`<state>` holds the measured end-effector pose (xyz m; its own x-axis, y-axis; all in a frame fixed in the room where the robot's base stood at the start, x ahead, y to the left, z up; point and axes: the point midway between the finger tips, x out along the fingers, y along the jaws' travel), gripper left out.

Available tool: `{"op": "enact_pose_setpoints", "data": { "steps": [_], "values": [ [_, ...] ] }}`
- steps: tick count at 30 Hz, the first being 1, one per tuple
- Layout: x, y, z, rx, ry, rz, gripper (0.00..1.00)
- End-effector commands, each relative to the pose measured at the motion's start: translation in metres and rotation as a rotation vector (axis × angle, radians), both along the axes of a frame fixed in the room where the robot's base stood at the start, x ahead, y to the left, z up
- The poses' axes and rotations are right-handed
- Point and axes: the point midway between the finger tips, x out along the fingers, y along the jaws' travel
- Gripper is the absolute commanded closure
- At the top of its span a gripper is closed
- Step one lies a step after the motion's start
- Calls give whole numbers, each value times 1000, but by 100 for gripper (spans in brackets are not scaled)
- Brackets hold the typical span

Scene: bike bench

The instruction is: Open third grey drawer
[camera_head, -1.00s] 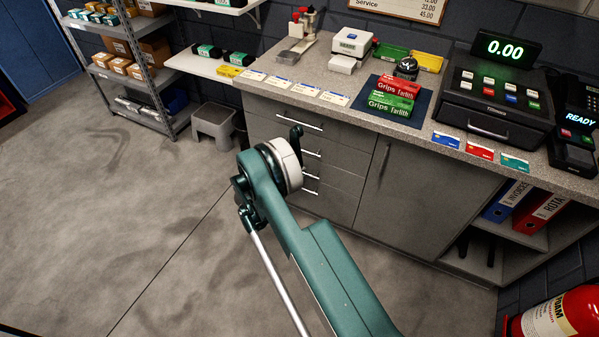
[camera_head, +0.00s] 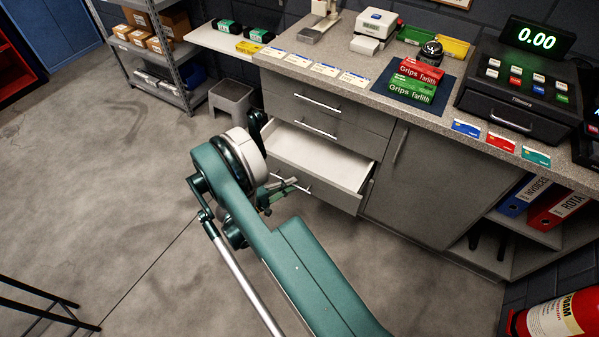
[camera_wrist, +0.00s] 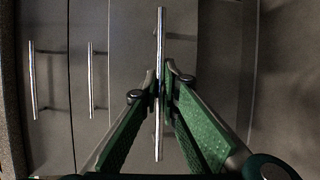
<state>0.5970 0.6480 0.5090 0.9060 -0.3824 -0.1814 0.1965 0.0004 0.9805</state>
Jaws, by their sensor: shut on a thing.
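The third grey drawer (camera_head: 330,198) stands pulled out from the cabinet, its pale, empty-looking inside (camera_head: 312,158) showing. Its bar handle (camera_wrist: 160,35) runs upright through the middle of the wrist view. My gripper (camera_wrist: 161,84) is shut on this handle, with one green finger on each side. In the head view my gripper (camera_head: 283,188) is at the front of the open drawer, partly hidden by my arm. The first drawer (camera_head: 290,95) and second drawer (camera_head: 345,139) above it are closed. The drawer below is hidden.
A closed grey cupboard door (camera_head: 420,185) is right of the drawers. A grey step stool (camera_head: 232,103) stands left of the cabinet.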

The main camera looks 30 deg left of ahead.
Motion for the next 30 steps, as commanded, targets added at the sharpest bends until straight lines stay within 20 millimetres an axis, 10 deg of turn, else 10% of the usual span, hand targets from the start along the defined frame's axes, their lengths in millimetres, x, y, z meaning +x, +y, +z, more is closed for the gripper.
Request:
{"op": "enact_pose_setpoints", "data": {
  "steps": [9,30],
  "values": [
    [-39,0,0,0,-1,0,100],
    [-41,0,0,0,0,0,87]
  ]
}}
